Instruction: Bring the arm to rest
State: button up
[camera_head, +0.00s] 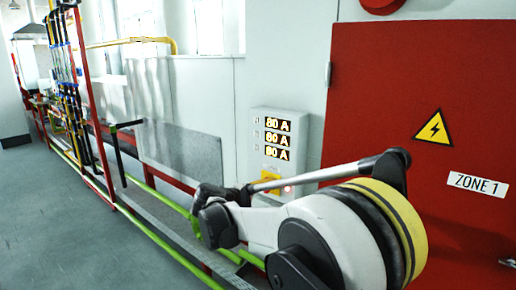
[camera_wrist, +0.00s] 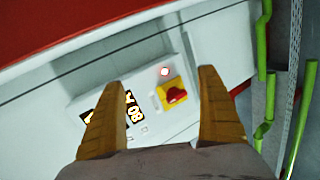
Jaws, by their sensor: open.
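My gripper (camera_wrist: 163,108) shows in the wrist view with its two tan fingers spread wide apart and nothing between them. It points toward the grey control box (camera_wrist: 150,105), which has a red rotary switch on a yellow plate (camera_wrist: 174,93) and a lit red lamp (camera_wrist: 165,71). In the head view my arm reaches across the lower middle, in front of the control box (camera_head: 257,128). The fingers cannot be made out there. The box's displays (camera_head: 277,138) are lit, and the arm stands close in front of the switch (camera_head: 270,181).
A red cabinet door (camera_head: 390,100) marked ZONE 1 stands at the right. Green pipes (camera_head: 150,205) and a red frame (camera_head: 88,100) run along the wall at the left. The grey floor (camera_head: 60,225) at the left is clear.

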jog(key=s+d+r+m+g+y, duration=0.2)
jog(key=s+d, duration=0.5)
jog(key=s, duration=0.2)
jog(key=s+d+r+m+g+y, duration=0.1)
jog(key=s+d+r+m+y, duration=0.1)
jog(key=s+d, duration=0.65)
jog(key=s+f+m+y, duration=0.2)
jog(key=s+f, duration=0.1)
jog(key=s, duration=0.7)
jog(key=s+f+m+y, duration=0.2)
jog(key=s+f, duration=0.1)
jog(key=s, duration=0.8)
jog(key=shift+s+d+f+y, duration=0.3)
jog(key=shift+d+f, duration=0.1)
